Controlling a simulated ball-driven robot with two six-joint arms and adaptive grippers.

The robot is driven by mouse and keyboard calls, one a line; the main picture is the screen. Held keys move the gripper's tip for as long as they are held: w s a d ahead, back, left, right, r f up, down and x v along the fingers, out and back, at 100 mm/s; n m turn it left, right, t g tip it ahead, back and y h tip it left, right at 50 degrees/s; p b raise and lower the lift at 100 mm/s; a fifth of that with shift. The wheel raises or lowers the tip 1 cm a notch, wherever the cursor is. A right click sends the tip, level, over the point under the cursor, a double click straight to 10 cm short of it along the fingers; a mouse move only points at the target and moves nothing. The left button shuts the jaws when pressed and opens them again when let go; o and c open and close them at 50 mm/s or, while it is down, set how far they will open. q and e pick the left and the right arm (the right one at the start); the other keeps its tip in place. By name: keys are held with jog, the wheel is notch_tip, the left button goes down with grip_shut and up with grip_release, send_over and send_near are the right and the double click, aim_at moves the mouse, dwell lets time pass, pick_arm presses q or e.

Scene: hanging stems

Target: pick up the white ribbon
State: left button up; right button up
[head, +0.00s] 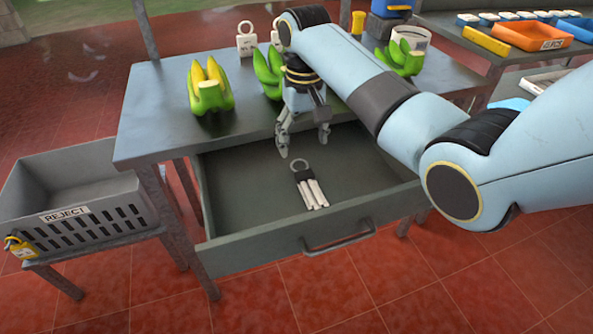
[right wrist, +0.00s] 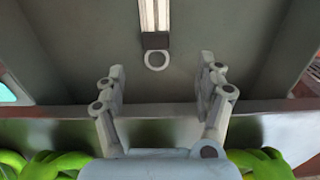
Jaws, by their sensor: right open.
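The white ribbon (head: 311,191) lies in the open drawer as a bundle of white strips, with a dark band and a grey ring at its far end. In the right wrist view the ribbon (right wrist: 154,16) shows at the top centre, with its ring toward my gripper. My right gripper (head: 304,146) is open and empty over the back of the drawer, just beyond the ring. In the right wrist view its fingers (right wrist: 160,75) stand wide apart on either side below the ring. My left gripper is not in view.
The drawer (head: 232,241) has raised walls and a front handle (head: 338,238). Green and yellow banana bunches (head: 209,88) stand on the table (head: 150,120) above it. A grey REJECT crate (head: 92,170) stands at left. The drawer floor around the ribbon is clear.

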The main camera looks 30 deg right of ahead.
send_over(307, 177)
jog(key=f, duration=0.5)
jog(key=shift+w+a+f+b, duration=0.25)
jog(key=shift+w+a+b, duration=0.05)
jog(key=shift+w+b, duration=0.1)
jog(key=f, duration=0.5)
jog(key=shift+s+d+b, duration=0.25)
jog(key=shift+s+b, duration=0.1)
jog(key=shift+b, duration=0.05)
jog(key=c, duration=0.3)
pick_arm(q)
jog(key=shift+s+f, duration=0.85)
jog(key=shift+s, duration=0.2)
pick_arm(e)
jog(key=c, duration=0.7)
